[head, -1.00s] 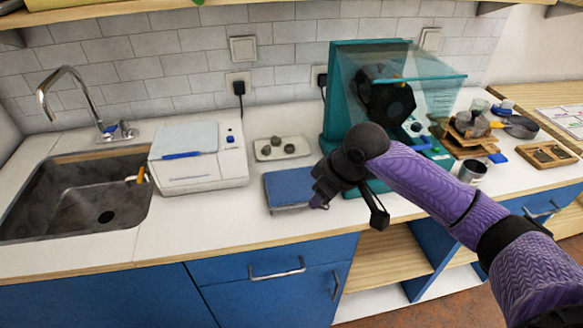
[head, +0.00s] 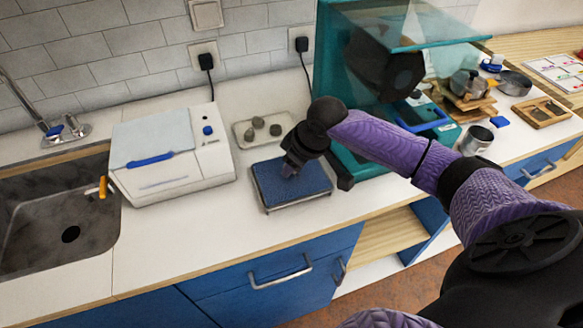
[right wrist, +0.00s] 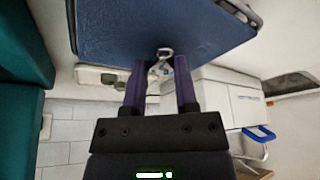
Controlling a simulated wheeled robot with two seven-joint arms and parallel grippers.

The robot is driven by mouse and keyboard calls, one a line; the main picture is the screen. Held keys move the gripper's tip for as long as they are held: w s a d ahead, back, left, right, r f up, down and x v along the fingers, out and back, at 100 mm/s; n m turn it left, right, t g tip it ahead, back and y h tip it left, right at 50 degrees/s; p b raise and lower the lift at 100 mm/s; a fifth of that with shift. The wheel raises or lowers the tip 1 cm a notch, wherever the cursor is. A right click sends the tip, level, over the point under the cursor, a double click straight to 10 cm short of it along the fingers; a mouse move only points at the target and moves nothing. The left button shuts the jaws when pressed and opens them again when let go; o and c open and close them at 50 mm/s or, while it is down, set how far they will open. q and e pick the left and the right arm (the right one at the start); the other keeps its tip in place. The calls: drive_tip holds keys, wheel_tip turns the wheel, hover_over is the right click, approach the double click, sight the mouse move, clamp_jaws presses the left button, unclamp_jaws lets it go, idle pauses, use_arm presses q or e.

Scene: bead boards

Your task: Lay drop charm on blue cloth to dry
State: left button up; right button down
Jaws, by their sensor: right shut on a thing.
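The blue cloth (head: 308,190) lies flat on a shallow metal-edged tray on the counter, bare apart from my gripper over it. In the head view the fingers hide the charm. My left gripper is not in view.
A teal hooded cabinet (head: 330,60) stands close on the right. The counter's front edge is just in front.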

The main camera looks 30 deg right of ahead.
drive_tip(key=shift+f, duration=0.2)
drive_tip(key=shift+c, duration=1.9)
unclamp_jaws()
drive_tip(key=p+v, duration=0.4)
drive_tip(key=v, duration=0.8)
drive_tip(key=shift+d, duration=0.1)
